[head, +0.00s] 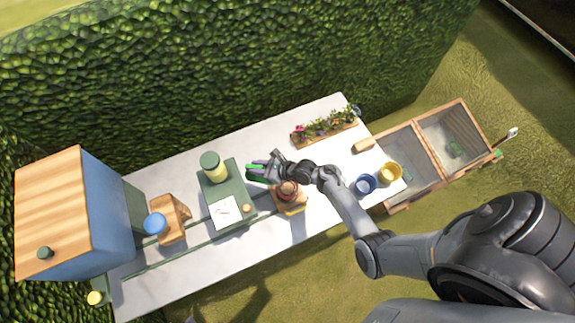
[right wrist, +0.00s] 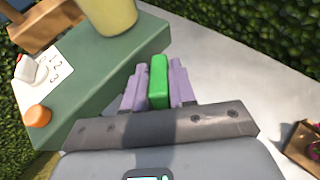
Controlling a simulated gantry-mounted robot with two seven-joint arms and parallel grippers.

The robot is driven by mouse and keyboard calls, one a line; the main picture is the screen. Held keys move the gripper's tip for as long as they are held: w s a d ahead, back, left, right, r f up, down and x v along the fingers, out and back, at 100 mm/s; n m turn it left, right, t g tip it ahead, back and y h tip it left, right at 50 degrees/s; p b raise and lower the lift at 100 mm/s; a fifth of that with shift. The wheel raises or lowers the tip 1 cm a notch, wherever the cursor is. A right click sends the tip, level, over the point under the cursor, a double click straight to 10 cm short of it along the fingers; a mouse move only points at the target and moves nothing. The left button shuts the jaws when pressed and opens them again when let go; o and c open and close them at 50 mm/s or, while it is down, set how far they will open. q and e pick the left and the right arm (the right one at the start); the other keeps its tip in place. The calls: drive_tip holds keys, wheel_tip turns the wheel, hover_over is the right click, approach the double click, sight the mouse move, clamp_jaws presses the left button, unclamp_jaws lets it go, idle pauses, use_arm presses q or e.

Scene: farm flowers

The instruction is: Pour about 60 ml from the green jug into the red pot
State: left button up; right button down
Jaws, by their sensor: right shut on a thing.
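My right gripper (head: 256,170) is shut on a bright green upright piece of the green jug (right wrist: 159,82), which shows between its two pale purple fingers in the right wrist view. The rest of the jug is hidden, so I cannot tell its tilt or what it holds. A reddish-brown pot (head: 288,189) stands on a small wooden stand, just right of and below the gripper in the head view, partly under my right wrist. My left gripper is not in view.
A green bench unit (head: 236,178) carries a yellow jar with a green lid (head: 213,167) and a numbered white card (head: 224,212). Blue (head: 366,184) and yellow (head: 391,173) pots stand at right. A flower planter (head: 325,132) lies at the back. The table's back left is clear.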

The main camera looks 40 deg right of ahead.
drive_tip(key=shift+s, duration=0.15)
idle(0.5)
drive_tip(key=shift+s+d+r+t+b, duration=0.3)
drive_tip(key=shift+s+t+b, duration=0.2)
drive_tip(key=shift+b, duration=0.6)
drive_tip(key=shift+s+d+r+y, duration=0.1)
drive_tip(key=shift+s+r+y, duration=0.1)
drive_tip(key=shift+y, duration=0.1)
drive_tip(key=shift+s+d+r+t, duration=0.1)
drive_tip(key=shift+s+d+t, duration=0.15)
drive_tip(key=shift+s+t, duration=0.15)
drive_tip(key=shift+s+d+r+y, duration=0.2)
drive_tip(key=shift+s+y, duration=0.1)
drive_tip(key=shift+s, duration=0.1)
